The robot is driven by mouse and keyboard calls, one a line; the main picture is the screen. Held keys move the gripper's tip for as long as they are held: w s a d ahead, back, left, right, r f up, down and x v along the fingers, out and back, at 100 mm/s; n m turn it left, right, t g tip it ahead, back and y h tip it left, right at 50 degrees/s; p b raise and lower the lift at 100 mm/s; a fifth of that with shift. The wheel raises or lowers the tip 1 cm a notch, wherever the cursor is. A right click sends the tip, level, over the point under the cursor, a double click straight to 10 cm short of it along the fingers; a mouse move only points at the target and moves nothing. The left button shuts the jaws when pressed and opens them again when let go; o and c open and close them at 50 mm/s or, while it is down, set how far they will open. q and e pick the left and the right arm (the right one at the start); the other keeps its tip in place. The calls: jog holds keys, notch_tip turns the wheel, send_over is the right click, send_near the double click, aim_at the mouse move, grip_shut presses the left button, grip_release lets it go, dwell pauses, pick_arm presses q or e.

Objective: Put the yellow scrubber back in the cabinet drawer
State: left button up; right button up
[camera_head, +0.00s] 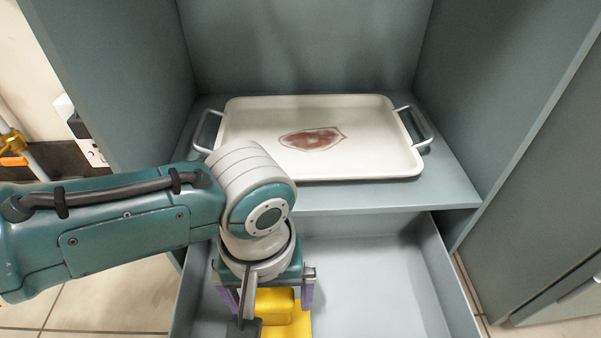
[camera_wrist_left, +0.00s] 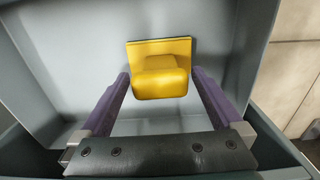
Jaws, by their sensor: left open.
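The yellow scrubber (camera_head: 277,307) is in the open cabinet drawer (camera_head: 370,285), below my left gripper in the head view. In the left wrist view the scrubber (camera_wrist_left: 160,68) shows a flat base and a raised block. My left gripper (camera_wrist_left: 160,85) is open, with its purple fingers on either side of the scrubber and visible gaps between. It points down into the drawer (camera_wrist_left: 75,60). In the head view the wrist and fingers of my left gripper (camera_head: 262,298) partly cover the scrubber. I cannot tell whether the scrubber touches the drawer floor. My right gripper does not show.
A white tray (camera_head: 375,140) with metal handles and a reddish stain (camera_head: 312,139) stands on the cabinet shelf (camera_head: 440,185) above the drawer. Cabinet walls rise on both sides. The right part of the drawer is empty. A yellow valve (camera_head: 12,142) is at the far left.

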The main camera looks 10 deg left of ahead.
pick_arm(q)
notch_tip(320, 180, up, 10)
jog(key=p, duration=0.7)
jog(key=shift+f, duration=0.2)
jog(key=shift+s+d, duration=0.25)
jog(key=shift+d, duration=0.05)
jog(key=s+d+r+m+t+h, duration=0.2)
jog(key=s+d+r+m+h, duration=0.15)
jog(key=s+r, duration=0.2)
jog(key=s+a+r+m+y, duration=0.1)
jog(key=s+a+r, duration=0.2)
jog(key=a, duration=0.3)
jog(key=s+a+r+t+y, duration=0.1)
jog(key=s+a+r+y, duration=0.1)
jog(key=a, duration=0.5)
jog(key=shift+s+a+r+m+t, duration=0.2)
jog(key=shift+s+r+m+t, duration=0.15)
jog(key=shift+r, duration=0.25)
